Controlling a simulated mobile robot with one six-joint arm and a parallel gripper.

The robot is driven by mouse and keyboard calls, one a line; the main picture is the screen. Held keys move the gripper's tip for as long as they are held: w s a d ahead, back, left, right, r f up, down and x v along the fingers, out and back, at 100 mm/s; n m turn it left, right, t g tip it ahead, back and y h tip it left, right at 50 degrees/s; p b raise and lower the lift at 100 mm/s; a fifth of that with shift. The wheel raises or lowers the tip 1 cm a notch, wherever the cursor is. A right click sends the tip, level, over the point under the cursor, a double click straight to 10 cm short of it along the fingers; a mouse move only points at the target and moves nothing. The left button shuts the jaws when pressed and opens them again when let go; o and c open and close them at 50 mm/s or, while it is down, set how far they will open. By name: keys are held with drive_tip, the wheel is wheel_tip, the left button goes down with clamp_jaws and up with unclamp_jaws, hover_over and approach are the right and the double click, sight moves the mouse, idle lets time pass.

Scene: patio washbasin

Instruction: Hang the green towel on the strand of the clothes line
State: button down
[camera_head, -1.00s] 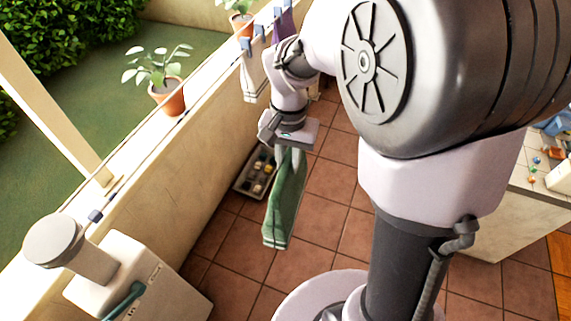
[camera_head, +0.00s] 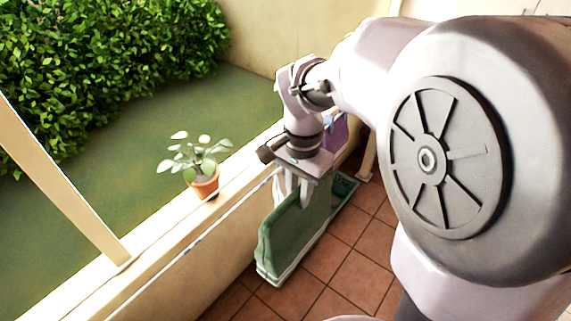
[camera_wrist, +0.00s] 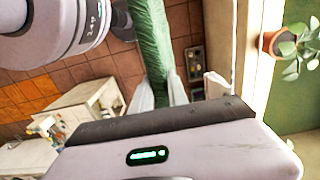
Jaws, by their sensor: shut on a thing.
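The green towel (camera_head: 290,238) hangs from my gripper (camera_head: 300,186), its lower part spread wide with a pale band along the bottom edge. My gripper is shut on its upper part. The thin strand of the clothes line (camera_head: 222,218) runs along the inside of the low wall, left of the towel, and passes out of sight near my gripper. I cannot tell whether the towel touches the strand. In the wrist view the towel (camera_wrist: 150,42) stretches away from between my fingers (camera_wrist: 162,94).
A potted plant (camera_head: 204,182) stands on the wall ledge (camera_head: 150,255), close left of my gripper. A purple cloth (camera_head: 334,134) hangs behind my wrist. A tray (camera_head: 346,186) lies on the tiled floor beyond the towel. A counter (camera_wrist: 88,98) shows in the wrist view.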

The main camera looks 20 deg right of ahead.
drive_tip(key=shift+s+a, duration=0.3)
drive_tip(key=p, duration=0.5)
hover_over(232, 210)
drive_tip(key=s+d, duration=0.2)
drive_tip(key=s, duration=0.2)
drive_tip(key=shift+w+d+f, duration=0.15)
drive_tip(key=shift+f, duration=0.35)
drive_tip(key=shift+w+a, duration=0.6)
drive_tip(key=shift+w, duration=0.35)
drive_tip(key=shift+w+a, duration=0.6)
drive_tip(key=shift+w, duration=0.35)
wheel_tip(232, 210, down, 28)
drive_tip(key=b, duration=2.1)
drive_tip(key=shift+f, duration=0.25)
